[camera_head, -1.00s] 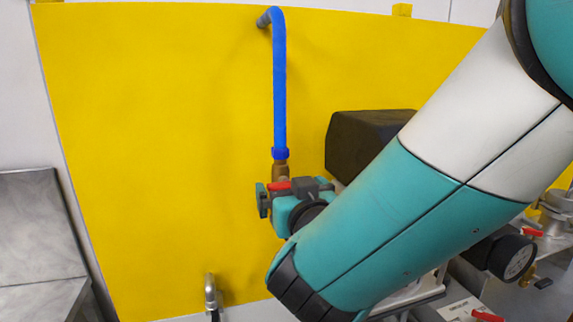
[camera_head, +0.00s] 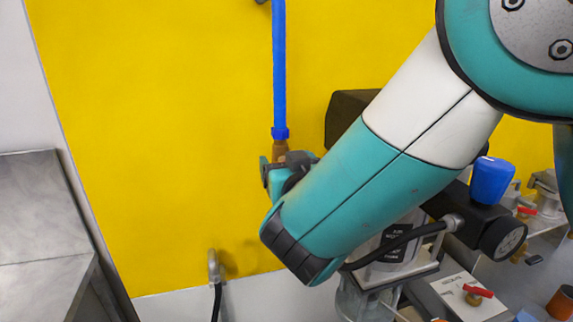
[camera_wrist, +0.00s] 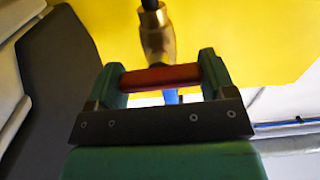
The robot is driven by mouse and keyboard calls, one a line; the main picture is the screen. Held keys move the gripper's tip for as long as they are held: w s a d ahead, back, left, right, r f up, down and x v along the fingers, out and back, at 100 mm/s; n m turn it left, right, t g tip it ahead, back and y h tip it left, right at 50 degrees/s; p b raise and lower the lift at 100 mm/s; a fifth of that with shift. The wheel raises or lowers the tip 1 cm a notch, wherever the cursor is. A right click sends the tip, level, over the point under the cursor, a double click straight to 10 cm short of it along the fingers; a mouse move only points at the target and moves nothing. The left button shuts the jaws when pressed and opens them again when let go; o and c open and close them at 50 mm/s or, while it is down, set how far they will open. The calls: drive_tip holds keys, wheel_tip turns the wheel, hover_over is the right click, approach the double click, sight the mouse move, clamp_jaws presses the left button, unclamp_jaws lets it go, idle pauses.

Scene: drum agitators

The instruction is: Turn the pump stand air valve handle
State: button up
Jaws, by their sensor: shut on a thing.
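The red valve handle (camera_wrist: 160,77) lies crosswise between the two green fingers of my gripper (camera_wrist: 160,82) in the wrist view. My gripper is shut on it, with a finger at each end. The brass valve body (camera_wrist: 157,38) is just beyond the handle. In the head view, my gripper (camera_head: 273,172) is at the brass fitting (camera_head: 279,150) below the blue hose (camera_head: 279,75). My forearm and wrist hide most of the valve there, and I cannot see the red handle.
A yellow panel (camera_head: 150,130) stands behind the valve. A black box (camera_head: 345,115), a gauge (camera_head: 503,238) and a blue knob (camera_head: 491,180) are right of it, partly behind my arm. A metal surface (camera_head: 35,205) is at left; the panel's left side is clear.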

drive_tip(key=shift+n, duration=0.3)
drive_tip(key=n+b, duration=0.2)
drive_tip(key=n, duration=0.1)
drive_tip(key=shift+f+n, duration=0.1)
drive_tip(key=shift+n, duration=0.2)
drive_tip(key=n+b, duration=0.1)
drive_tip(key=n, duration=0.3)
drive_tip(key=shift+s+a+n, duration=0.1)
drive_tip(key=shift+a+n, duration=0.05)
drive_tip(key=shift+n, duration=0.15)
drive_tip(key=n, duration=0.4)
drive_tip(key=shift+n, duration=0.3)
drive_tip(key=shift+n+p, duration=0.65)
drive_tip(key=shift+n, duration=1.65)
drive_tip(key=shift+f, duration=0.1)
drive_tip(key=o, duration=0.9)
